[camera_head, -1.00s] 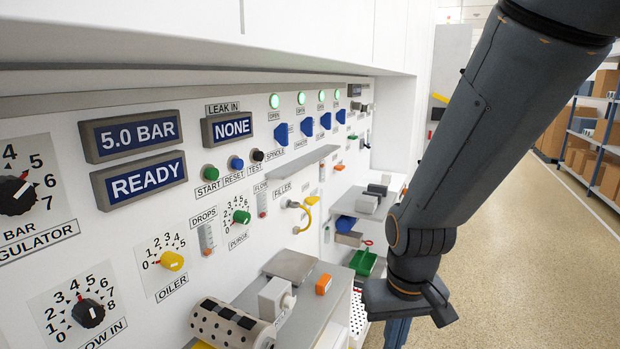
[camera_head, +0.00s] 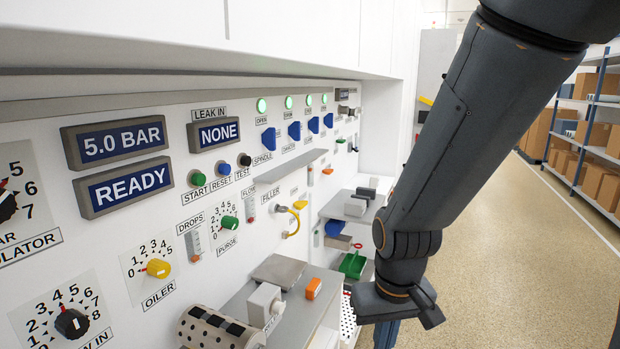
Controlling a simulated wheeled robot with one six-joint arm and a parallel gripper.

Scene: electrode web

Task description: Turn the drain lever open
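No label reading "drain" can be made out, so I cannot tell for certain which part is the drain lever.
A grey shelf (camera_head: 235,310) holds a perforated roller (camera_head: 215,328), a white block (camera_head: 263,304) and an orange block (camera_head: 313,288). The floor (camera_head: 500,250) to the right is clear up to the racks (camera_head: 590,110).

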